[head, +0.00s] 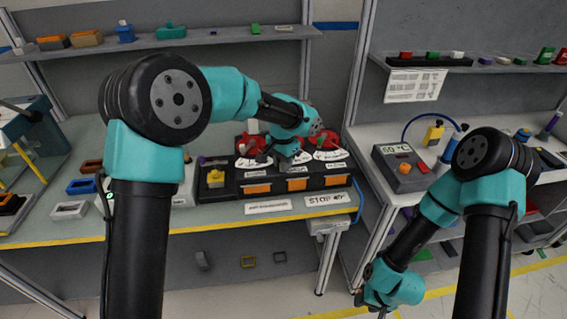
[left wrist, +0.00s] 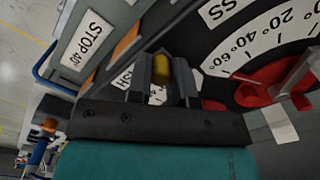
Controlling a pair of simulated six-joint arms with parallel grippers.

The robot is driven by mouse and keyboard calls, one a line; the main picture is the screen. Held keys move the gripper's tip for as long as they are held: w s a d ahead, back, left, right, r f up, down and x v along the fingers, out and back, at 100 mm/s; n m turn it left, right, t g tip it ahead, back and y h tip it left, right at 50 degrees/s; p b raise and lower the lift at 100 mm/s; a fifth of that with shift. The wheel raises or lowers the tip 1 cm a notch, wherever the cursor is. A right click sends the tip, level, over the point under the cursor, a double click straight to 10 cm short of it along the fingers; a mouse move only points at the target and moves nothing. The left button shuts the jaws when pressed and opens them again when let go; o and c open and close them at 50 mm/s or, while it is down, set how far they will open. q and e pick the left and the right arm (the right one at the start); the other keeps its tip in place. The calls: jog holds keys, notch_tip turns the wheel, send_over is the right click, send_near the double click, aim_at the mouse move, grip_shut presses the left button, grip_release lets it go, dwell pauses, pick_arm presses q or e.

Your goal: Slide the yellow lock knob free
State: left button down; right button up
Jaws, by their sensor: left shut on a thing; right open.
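The dashboard module (head: 228,190) is a long dark box on the bench with white dial scales, red pointers and orange panels along its front. My left gripper (head: 287,158) is lowered over its middle, with the arm hiding part of the top. In the left wrist view the yellow lock knob (left wrist: 162,70) sits between the two grey fingers of my left gripper (left wrist: 164,88), which are shut on it. A dial with a red pointer (left wrist: 268,84) lies to its right there. My right gripper (head: 381,308) is open and empty, hanging low near the bottom edge, partly cut off.
A separate yellow block (head: 215,178) stands on the module's left end. A grey box with a temperature display (head: 402,166) is on the right bench.

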pick_arm(q)
jog(key=c, duration=1)
grip_release()
jog(key=shift+d, duration=0.25)
notch_tip(320, 180, up, 18)
jog(key=shift+f, duration=0.25)
jog(key=shift+f, duration=0.1)
